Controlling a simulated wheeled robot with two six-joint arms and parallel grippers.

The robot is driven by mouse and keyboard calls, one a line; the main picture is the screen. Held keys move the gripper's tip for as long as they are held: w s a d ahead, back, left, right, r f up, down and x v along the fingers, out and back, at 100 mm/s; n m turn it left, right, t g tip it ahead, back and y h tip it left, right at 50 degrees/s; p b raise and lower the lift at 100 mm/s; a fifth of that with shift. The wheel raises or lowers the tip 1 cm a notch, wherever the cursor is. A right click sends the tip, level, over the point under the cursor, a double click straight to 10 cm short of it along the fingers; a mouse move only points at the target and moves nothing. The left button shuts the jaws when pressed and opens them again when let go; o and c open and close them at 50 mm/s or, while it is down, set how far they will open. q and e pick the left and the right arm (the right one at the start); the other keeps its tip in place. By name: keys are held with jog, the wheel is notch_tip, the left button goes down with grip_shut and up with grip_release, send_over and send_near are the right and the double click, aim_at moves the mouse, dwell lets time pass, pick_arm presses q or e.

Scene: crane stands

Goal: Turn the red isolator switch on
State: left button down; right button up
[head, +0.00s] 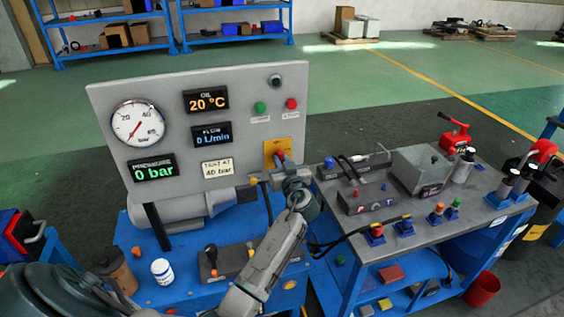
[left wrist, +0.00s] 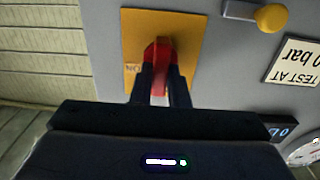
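The red isolator switch (head: 279,155) sits on a yellow plate (head: 271,146) at the lower right of the grey panel. In the left wrist view, its red handle (left wrist: 158,54) stands out from the yellow plate (left wrist: 186,22), whose lettering is mostly hidden. My left gripper (head: 285,166) is at the switch. In the left wrist view, its two dark fingers (left wrist: 163,80) lie on either side of the handle and appear closed on it, with red showing between them. My right gripper is not in view.
The panel (head: 245,90) carries a round gauge (head: 138,123), displays reading 20 °C, 0 L/min and 0 bar, and green and red buttons. A yellow knob (left wrist: 271,18) is near the switch. A grey-topped cart (head: 400,235) with a metal bin and tools stands close on the right.

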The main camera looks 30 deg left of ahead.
pick_arm(q)
jog(key=shift+f+m+b, duration=0.1)
jog(key=shift+m+b, duration=0.3)
jog(key=shift+b, duration=0.05)
jog(key=shift+w+d+f+m+b, duration=0.1)
jog(key=shift+m+b, duration=0.55)
jog(key=shift+m, duration=0.55)
jog(key=shift+m+b, duration=0.3)
jog(key=shift+m, duration=0.6)
jog(key=shift+w+d+f+m+p, duration=0.15)
jog(key=shift+m+p, duration=0.35)
jog(key=shift+m, duration=2.7)
jog(key=shift+w+f+m+p, duration=0.1)
jog(key=shift+m+p, duration=0.35)
jog(key=shift+m, duration=2.75)
